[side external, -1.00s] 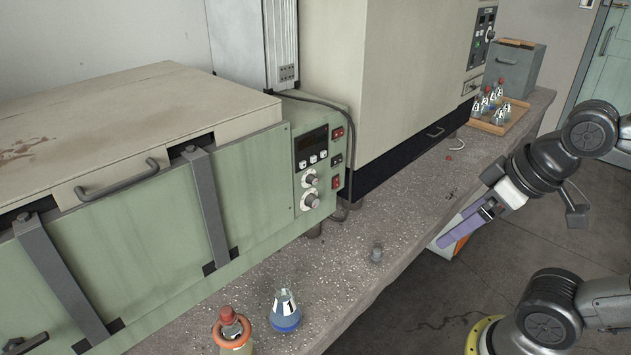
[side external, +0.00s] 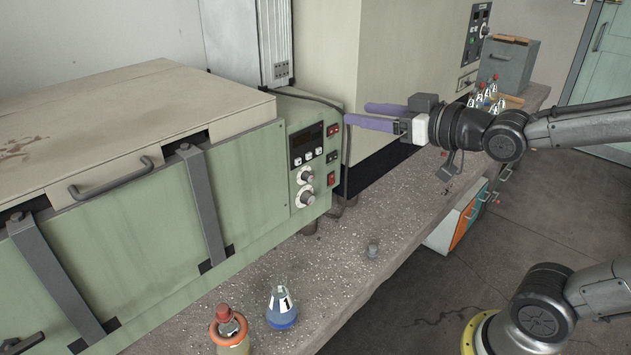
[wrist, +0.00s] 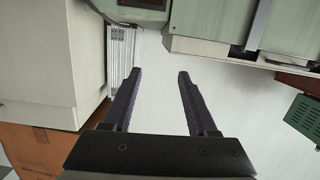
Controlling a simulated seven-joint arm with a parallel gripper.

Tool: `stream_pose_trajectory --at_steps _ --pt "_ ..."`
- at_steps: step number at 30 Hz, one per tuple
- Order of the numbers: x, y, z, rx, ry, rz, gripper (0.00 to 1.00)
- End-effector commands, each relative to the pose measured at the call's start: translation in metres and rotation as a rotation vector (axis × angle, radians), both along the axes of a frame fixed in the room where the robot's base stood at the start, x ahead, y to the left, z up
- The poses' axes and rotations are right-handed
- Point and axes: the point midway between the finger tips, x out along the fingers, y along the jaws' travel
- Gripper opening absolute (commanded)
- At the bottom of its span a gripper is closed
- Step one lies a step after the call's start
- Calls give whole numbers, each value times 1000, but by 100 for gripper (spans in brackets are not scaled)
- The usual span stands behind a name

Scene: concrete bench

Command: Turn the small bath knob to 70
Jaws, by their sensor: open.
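The green bath (side external: 130,200) has a control panel (side external: 318,139) at its right end with a dark display and buttons. Two silver knobs sit one above the other there: an upper knob (side external: 304,175) and a lower knob (side external: 306,196). Their dial marks are too small to read. My gripper (side external: 357,113) is open and empty, its purple fingers pointing left toward the panel, higher in the picture than the knobs. In the wrist view its fingers (wrist: 159,74) are spread apart with nothing between them. I make out no knob in the wrist view.
A blue flask (side external: 282,308) and a red-capped bottle (side external: 230,330) stand on the bench (side external: 335,260) in front of the bath. A large beige cabinet (side external: 400,60) stands behind my gripper.

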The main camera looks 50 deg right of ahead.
Motion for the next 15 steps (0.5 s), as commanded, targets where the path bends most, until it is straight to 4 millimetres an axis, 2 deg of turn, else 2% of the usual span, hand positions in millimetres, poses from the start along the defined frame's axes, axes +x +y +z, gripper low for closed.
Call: stream_pose_trajectory --at_steps 3,8,11,15 --pt "26 0 -6 2 -98 24 59" --pt "50 0 -22 23 -219 69 59" --pt "59 -2 -40 49 -282 95 59" --pt "62 -9 -80 110 -343 119 59"
